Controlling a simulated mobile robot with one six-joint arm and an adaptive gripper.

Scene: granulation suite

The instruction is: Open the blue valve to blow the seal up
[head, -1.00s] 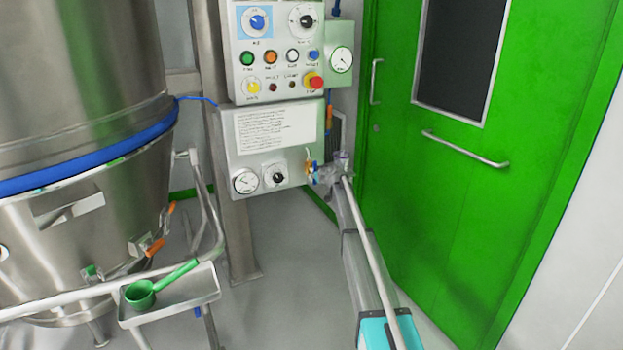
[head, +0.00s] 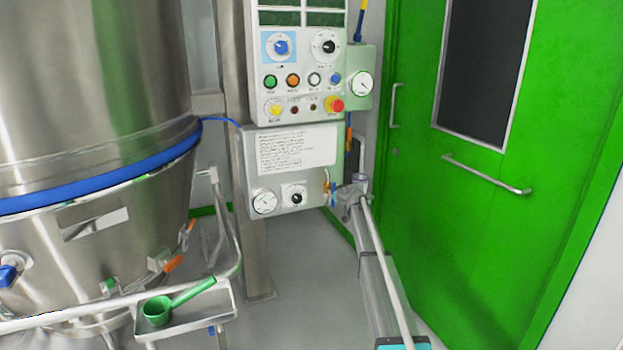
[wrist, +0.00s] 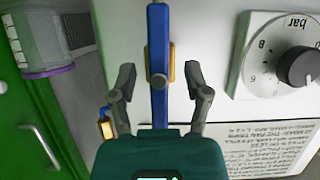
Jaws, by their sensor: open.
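The blue valve shows in the wrist view as a long blue lever (wrist: 158,28) with a silver pivot, over brass-yellow fittings. In the head view it is a small blue and brass piece at the right side of the lower panel box, partly hidden by my gripper (head: 340,200). In the wrist view my gripper (wrist: 160,84) is open, with one finger on each side of the lever. A gap shows between each finger and the lever. I cannot tell the depth between them.
The lower panel box (head: 262,176) carries a gauge (head: 264,201), a black knob (head: 293,196) and a printed sheet. The knob with a bar scale (wrist: 297,68) is close by in the wrist view. A green door (head: 430,215) stands right; a steel vessel (head: 85,80) stands left.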

